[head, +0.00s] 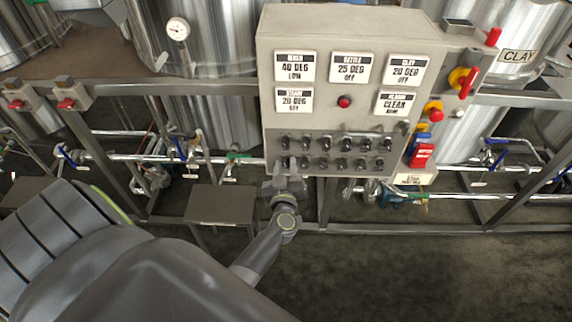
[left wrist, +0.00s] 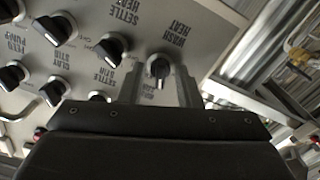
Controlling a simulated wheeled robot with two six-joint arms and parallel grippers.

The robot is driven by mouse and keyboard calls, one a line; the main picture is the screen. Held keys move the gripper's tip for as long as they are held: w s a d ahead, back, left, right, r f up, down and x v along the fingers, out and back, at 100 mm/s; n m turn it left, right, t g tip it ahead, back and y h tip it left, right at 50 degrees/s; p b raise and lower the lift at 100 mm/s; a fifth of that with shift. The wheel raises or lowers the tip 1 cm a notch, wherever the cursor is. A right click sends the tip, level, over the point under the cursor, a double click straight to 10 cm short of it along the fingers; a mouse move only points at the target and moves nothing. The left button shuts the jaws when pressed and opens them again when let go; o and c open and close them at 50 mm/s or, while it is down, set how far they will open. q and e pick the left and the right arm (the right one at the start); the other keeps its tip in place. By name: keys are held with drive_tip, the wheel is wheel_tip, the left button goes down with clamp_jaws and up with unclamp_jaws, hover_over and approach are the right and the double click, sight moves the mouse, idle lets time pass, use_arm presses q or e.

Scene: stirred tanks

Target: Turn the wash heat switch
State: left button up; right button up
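The wash heat switch (left wrist: 158,68) is a black rotary knob with a white mark, on a grey panel in the left wrist view. Its label appears upside down there. My left gripper (left wrist: 160,88) is open, with one finger on each side of the knob. I cannot tell whether either finger touches it. In the head view my left gripper (head: 286,174) is at the lower left of the control box (head: 348,25), at the switch rows. It hides part of that corner. My right gripper is not in view.
Other black knobs, such as the settle heat switch (left wrist: 110,46), sit close beside it. Above the rows are display plates and a red button (head: 344,101). A red and yellow switch (head: 463,80) is on the right. Pipes and steel tanks (head: 215,40) stand behind.

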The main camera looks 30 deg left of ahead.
use_arm(q)
clamp_jaws()
drive_tip(key=shift+n, duration=0.4)
drive_tip(key=n+p, duration=0.1)
drive_tip(key=n, duration=0.1)
drive_tip(key=shift+n, duration=2.6)
